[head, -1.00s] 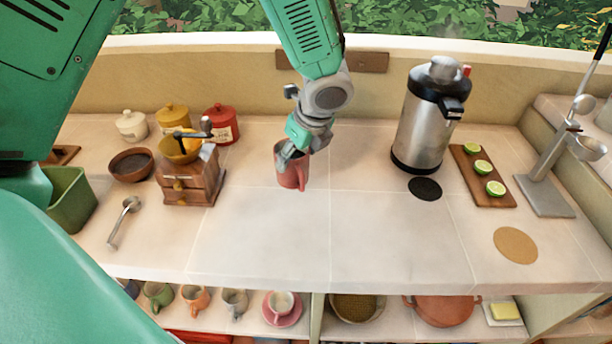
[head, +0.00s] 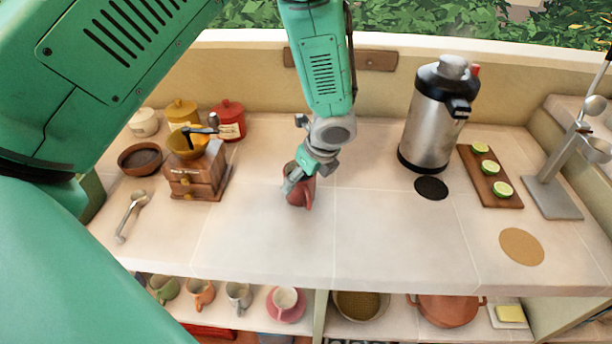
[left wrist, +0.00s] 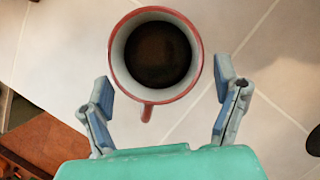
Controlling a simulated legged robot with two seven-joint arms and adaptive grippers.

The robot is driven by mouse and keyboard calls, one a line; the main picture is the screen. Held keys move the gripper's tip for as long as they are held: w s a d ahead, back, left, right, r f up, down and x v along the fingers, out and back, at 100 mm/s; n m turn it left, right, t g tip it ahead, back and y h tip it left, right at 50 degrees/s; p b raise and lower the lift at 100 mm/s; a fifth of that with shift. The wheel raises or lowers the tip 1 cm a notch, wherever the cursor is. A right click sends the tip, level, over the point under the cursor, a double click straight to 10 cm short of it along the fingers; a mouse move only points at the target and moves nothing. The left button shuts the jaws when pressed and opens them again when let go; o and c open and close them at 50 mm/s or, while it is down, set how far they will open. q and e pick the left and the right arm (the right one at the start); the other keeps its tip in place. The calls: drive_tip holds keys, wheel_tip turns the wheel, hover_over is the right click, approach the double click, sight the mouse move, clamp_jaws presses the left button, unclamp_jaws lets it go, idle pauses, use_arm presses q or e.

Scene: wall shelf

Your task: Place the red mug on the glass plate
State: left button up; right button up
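The red mug (head: 304,190) stands on the tiled counter near its middle. In the left wrist view the mug (left wrist: 117,68) is seen from above, with dark contents and its handle toward my gripper. My left gripper (head: 296,178) is at the mug and partly covers it in the head view. In the left wrist view the left gripper's fingers (left wrist: 165,95) are spread on either side of the mug, with a gap on the right side. I cannot make out a glass plate in either view. My right gripper is not in view.
A wooden grinder (head: 196,176) stands left of the mug, a steel dispenser (head: 428,125) right. A dark mat (head: 431,188), lime board (head: 501,198) and cork mat (head: 521,246) lie right. The counter front is clear. Cups and a pink saucer (head: 287,317) sit on the shelf below.

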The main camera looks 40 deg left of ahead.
use_arm(q)
drive_tip(key=shift+d+r, duration=0.15)
drive_tip(key=shift+d, duration=0.1)
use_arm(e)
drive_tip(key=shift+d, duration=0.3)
